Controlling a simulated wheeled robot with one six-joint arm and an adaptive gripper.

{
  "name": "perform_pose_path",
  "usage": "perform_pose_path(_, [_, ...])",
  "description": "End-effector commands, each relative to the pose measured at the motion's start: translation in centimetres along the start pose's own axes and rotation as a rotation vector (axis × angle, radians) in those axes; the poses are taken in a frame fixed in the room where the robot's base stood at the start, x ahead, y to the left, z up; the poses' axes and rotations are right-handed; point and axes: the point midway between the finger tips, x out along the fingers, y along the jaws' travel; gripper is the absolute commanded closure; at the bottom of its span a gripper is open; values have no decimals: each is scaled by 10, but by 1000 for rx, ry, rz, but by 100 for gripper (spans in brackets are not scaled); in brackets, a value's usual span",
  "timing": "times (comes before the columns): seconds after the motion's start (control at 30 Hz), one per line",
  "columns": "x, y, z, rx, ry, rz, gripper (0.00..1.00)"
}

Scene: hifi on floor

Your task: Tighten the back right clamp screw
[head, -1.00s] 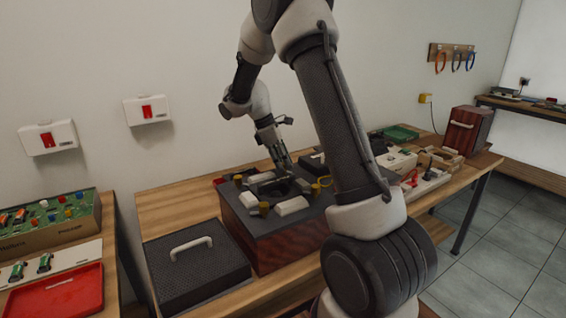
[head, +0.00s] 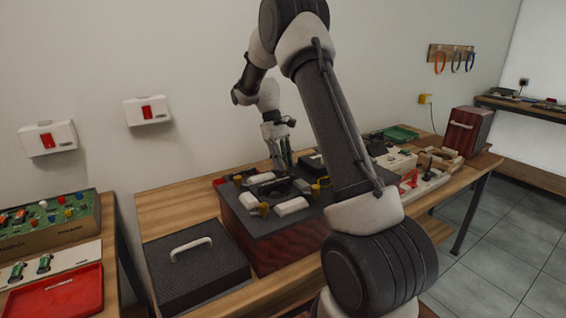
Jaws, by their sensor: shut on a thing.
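The fixture (head: 275,222) is a dark-topped box with reddish-brown sides on the wooden bench. On its top, pale clamp blocks (head: 291,206) stand around a dark round part in the middle. Yellow screw heads show at the front left (head: 263,209) and on the right (head: 316,190). My gripper (head: 283,166) points down at the back of the fixture top. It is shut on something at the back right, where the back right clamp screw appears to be. The fingers hide that screw, so its turn and seating cannot be seen.
A black case (head: 198,268) with a pale handle stands left of the fixture. Pale trays with parts (head: 400,162), a green tray (head: 400,134) and a red-brown box (head: 467,131) stand to the right. My arm crosses in front of the fixture's right side.

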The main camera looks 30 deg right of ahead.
Motion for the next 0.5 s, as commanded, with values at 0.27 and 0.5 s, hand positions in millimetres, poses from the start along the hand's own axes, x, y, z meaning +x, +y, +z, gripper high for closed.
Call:
perform_pose_path(0.27, [-1,1,0,110,3,-44,100])
perform_pose_path(0.5, [-1,1,0,143,4,-58,100])
